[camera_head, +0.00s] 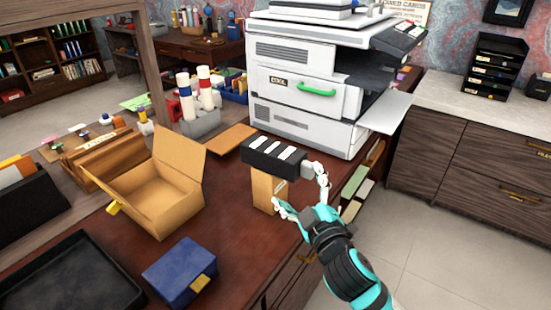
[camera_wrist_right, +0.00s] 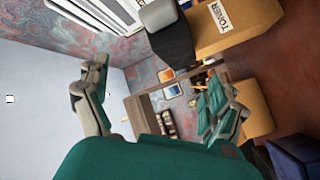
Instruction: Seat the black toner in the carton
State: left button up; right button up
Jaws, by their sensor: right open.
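The black toner (camera_head: 272,157), a dark block with white stripes on top, lies across the top of an upright brown box (camera_head: 266,190) near the desk's right edge. In the right wrist view, the toner's dark side (camera_wrist_right: 172,45) shows beside the box marked TONER (camera_wrist_right: 235,25). The open carton (camera_head: 165,205) stands to the left with its flaps up; its visible inside looks empty. My right gripper (camera_head: 302,190) is open, just right of the toner and box, with its fingers spread. I see nothing between its fingers in the right wrist view (camera_wrist_right: 160,92). My left gripper is out of view.
A blue box (camera_head: 178,268) with a yellow clasp and a black tray (camera_head: 68,284) lie in front of the carton. A large white printer (camera_head: 300,85) stands behind the toner. Bare desktop (camera_head: 228,222) lies between the carton and the brown box.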

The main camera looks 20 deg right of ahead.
jog(key=w+a+r+n+g+y, duration=0.1)
jog(key=a+r+n+g+y, duration=0.1)
jog(key=a+r+n+y, duration=0.65)
jog(key=a+r+n+g+y, duration=0.3)
jog(key=r+n+y, duration=0.55)
jog(key=n, duration=0.75)
jog(key=n+g+h, duration=0.6)
jog(key=n+h, duration=0.4)
jog(key=h, duration=0.2)
send_near(275, 148)
jog(key=shift+g, duration=0.3)
jog(key=p+x, duration=0.2)
jog(key=x, duration=0.3)
jog(key=shift+a+f, duration=0.1)
jog(key=shift+f, duration=0.1)
jog(key=p+x, duration=0.1)
jog(key=x, duration=0.4)
jog(key=shift+w+r+p, duration=0.1)
jog(key=shift+w+p, duration=0.05)
jog(key=shift+p, duration=0.2)
jog(key=shift+w, duration=0.1)
jog(key=c, duration=1.6)
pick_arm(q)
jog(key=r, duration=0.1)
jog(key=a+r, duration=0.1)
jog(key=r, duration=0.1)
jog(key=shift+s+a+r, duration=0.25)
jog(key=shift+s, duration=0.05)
pick_arm(e)
jog(key=shift+r, duration=0.1)
